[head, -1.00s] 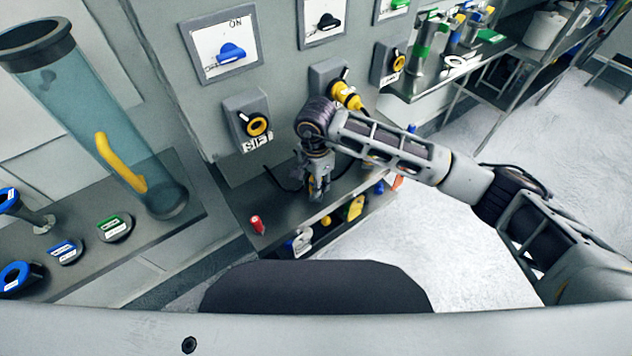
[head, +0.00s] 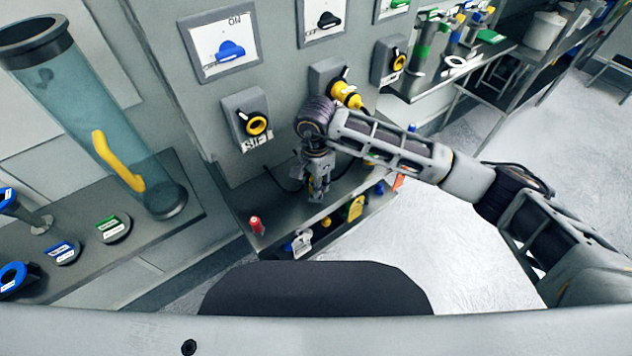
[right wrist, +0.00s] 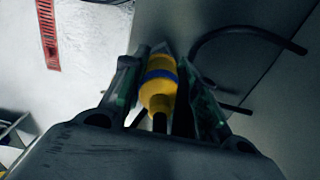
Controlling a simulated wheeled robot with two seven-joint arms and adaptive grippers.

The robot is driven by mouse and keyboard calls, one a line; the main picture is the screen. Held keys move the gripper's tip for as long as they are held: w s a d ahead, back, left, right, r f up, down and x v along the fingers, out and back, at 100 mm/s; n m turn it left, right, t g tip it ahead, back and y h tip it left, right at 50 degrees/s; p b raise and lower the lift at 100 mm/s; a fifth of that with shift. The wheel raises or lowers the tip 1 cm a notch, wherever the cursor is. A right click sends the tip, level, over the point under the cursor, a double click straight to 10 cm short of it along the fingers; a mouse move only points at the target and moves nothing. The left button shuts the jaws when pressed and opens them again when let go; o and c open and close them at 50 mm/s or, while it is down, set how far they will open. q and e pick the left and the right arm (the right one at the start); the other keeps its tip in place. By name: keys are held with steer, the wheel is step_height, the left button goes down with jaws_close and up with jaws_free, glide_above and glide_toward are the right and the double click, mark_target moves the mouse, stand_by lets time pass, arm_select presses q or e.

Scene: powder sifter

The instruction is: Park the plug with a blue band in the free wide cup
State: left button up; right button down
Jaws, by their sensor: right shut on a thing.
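My right gripper (head: 318,196) hangs over the grey shelf below the wall panel, fingers pointing down. In the right wrist view it (right wrist: 160,95) is shut on a yellow plug with a blue band (right wrist: 160,75). Its dark cable runs back toward the palm. In the head view the gripper hides the plug. Another yellow plug (head: 346,94) sits in the middle wall socket. No wide cup can be made out clearly; the arm and gripper cover part of the shelf. My left gripper is not in view.
A shelf (head: 240,205) holds a red item (head: 256,225) at its left. Sockets with yellow rings (head: 256,124) stick out from the wall. A tall clear tube (head: 75,100) stands on the left counter. Colored items sit below the shelf.

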arm_select(q)
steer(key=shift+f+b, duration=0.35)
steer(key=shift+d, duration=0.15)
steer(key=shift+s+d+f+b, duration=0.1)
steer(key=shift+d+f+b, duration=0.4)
steer(key=shift+b, duration=0.05)
arm_select(e)
steer(key=shift+f, duration=0.5)
stand_by(0.5)
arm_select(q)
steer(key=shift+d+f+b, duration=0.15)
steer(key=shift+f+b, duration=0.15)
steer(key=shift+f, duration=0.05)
arm_select(e)
steer(key=shift+f, duration=0.3)
steer(key=c, duration=1.4)
jaws_free()
steer(key=shift+c, duration=0.2)
steer(key=o, duration=0.4)
steer(key=shift+r, duration=0.55)
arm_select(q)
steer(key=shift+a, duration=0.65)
arm_select(e)
steer(key=shift+r, duration=3.45)
